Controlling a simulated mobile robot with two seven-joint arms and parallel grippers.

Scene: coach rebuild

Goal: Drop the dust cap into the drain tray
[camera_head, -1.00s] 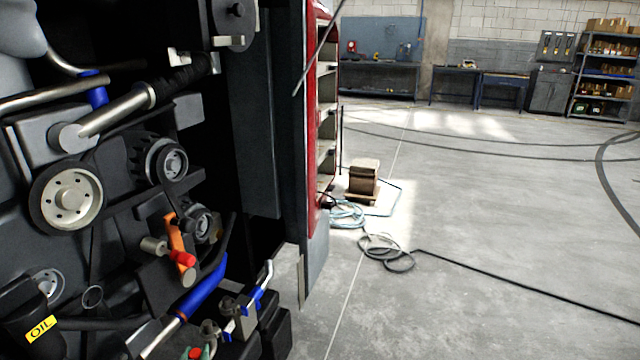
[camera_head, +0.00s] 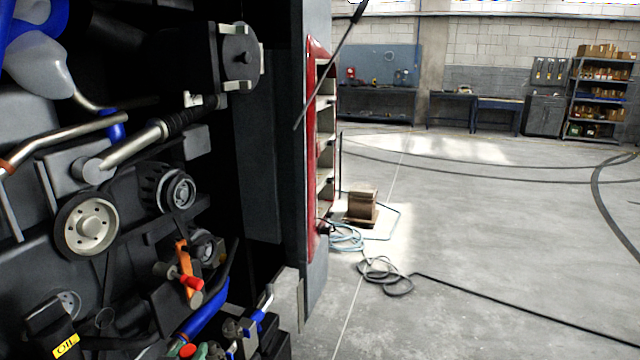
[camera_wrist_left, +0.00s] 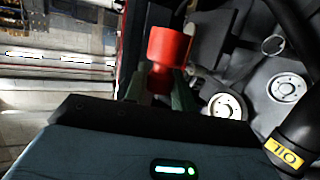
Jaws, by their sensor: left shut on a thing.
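A red dust cap (camera_wrist_left: 170,45) is held between the green fingers of my left gripper (camera_wrist_left: 166,88) in the left wrist view. The fingers are closed around its narrower lower part, and its wide end sticks out beyond them. In the head view my left gripper (camera_head: 195,352) shows only as a small part at the bottom edge, with the red cap (camera_head: 187,351) at its tip, in front of the engine. My right gripper is not in view. I cannot make out a drain tray in either view.
The engine (camera_head: 130,190) with pulleys, pipes and hoses fills the left. An orange bracket (camera_head: 184,258) with another red part (camera_head: 192,283) is above my gripper. A red-edged open panel (camera_head: 313,150) stands beside it. Hoses (camera_head: 385,275) and a box (camera_head: 362,204) lie on otherwise free floor.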

